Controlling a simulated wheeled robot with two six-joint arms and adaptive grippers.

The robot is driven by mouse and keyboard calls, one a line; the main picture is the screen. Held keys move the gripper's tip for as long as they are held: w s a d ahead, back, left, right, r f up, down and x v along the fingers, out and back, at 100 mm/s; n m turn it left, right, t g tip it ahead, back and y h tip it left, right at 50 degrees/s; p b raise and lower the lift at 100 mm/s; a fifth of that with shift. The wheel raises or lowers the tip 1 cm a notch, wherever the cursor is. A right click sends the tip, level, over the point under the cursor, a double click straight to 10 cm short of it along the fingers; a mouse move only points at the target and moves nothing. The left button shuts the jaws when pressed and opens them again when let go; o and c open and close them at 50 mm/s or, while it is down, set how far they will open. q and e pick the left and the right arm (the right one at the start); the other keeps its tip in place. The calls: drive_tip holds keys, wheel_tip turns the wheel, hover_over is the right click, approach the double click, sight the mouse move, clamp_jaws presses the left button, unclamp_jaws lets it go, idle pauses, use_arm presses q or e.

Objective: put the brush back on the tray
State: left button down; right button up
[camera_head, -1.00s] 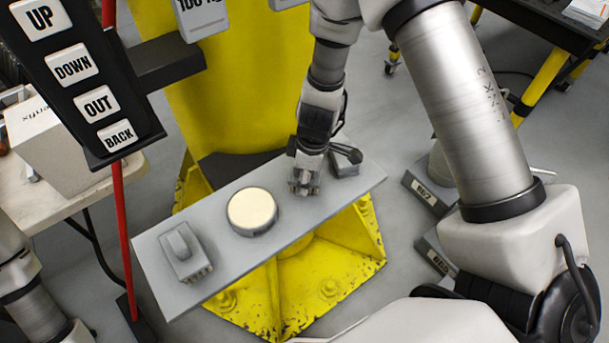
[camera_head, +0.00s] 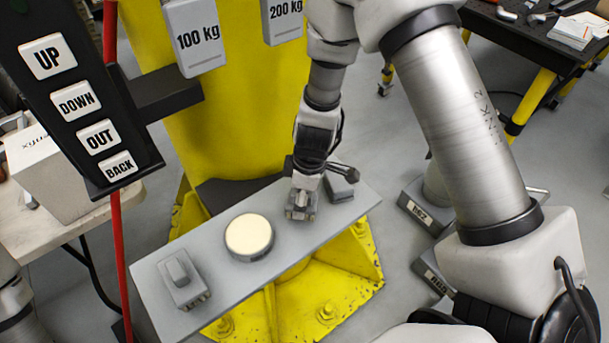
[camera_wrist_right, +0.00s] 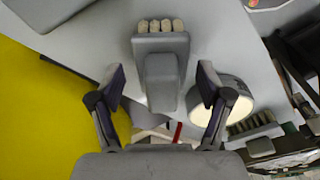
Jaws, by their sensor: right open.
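The tray is a long grey board (camera_head: 222,284) on the yellow base. My right gripper (camera_head: 302,196) is low over its right part. In the right wrist view the open fingers (camera_wrist_right: 161,84) stand on either side of a grey brush (camera_wrist_right: 160,80) with pale bristle tufts at its top end. The brush appears to lie on the tray, with gaps to both fingers. In the head view the gripper hides most of this brush. A second, similar grey brush (camera_head: 181,278) lies at the tray's left end and shows in the wrist view (camera_wrist_right: 254,132). My left gripper is out of view.
A round tin with a cream top (camera_head: 249,237) sits mid-tray, left of my right gripper. A hanging button panel (camera_head: 85,105) and red cord are at left. Grey weights (camera_head: 425,207) stand on the floor right.

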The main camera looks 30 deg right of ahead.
drive_tip(key=r+p, duration=0.1)
drive_tip(key=r, duration=0.5)
drive_tip(key=s+d+r+p, duration=0.1)
drive_tip(key=r, duration=0.2)
drive_tip(key=shift+p, duration=0.3)
drive_tip(key=shift+r, duration=0.45)
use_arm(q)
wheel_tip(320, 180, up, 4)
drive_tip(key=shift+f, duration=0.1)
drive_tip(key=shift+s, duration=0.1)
